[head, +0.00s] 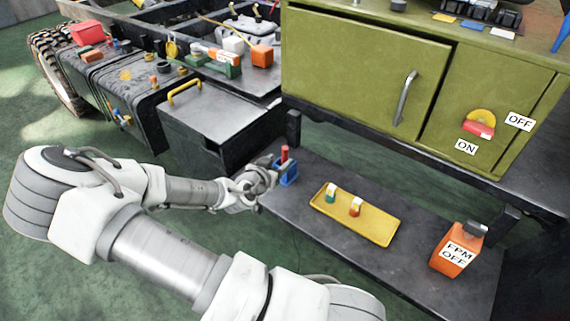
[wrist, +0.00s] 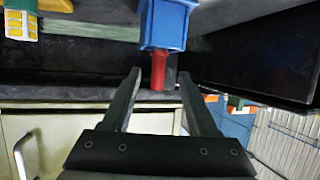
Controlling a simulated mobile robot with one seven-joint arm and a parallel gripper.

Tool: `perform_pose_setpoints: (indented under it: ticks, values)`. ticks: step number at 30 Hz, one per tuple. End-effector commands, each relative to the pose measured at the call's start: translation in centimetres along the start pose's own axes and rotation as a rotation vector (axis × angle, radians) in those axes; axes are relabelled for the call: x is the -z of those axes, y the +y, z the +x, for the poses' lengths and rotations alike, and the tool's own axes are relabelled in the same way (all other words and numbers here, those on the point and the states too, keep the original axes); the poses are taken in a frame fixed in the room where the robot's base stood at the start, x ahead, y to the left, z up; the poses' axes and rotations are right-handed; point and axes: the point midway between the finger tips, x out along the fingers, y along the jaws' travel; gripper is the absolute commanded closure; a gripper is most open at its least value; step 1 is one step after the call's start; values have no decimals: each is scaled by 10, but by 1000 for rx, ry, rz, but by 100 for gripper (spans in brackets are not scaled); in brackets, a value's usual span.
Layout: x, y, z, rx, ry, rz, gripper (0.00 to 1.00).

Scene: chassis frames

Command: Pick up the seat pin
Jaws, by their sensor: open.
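A red pin (head: 284,153) stands upright in a blue block (head: 287,175) at the left end of the low dark shelf; I take it for the seat pin. In the wrist view the picture is turned over, so the red pin (wrist: 158,70) points down from the blue block (wrist: 163,24). My gripper (head: 268,176) is beside the block in the head view. In the wrist view my gripper (wrist: 160,74) is open, with the pin showing in the gap between its fingertips. Nothing is held. I cannot tell whether the pin is fully between the fingers or just beyond them.
A yellow tray (head: 375,231) with two small coloured pieces lies on the shelf to the right. Farther right is an orange labelled box (head: 456,250). A green cabinet (head: 365,65) overhangs behind. A dark metal box (head: 215,118) stands close behind my gripper.

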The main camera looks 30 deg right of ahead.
Motion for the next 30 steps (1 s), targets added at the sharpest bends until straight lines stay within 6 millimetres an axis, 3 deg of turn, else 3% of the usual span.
perform_pose_setpoints:
  ticks: [10,20,30]
  values:
    - [0,3,46,-3,2,2,41]
    - [2,2,51,-1,1,0,43]
    - [2,2,51,-1,1,0,100]
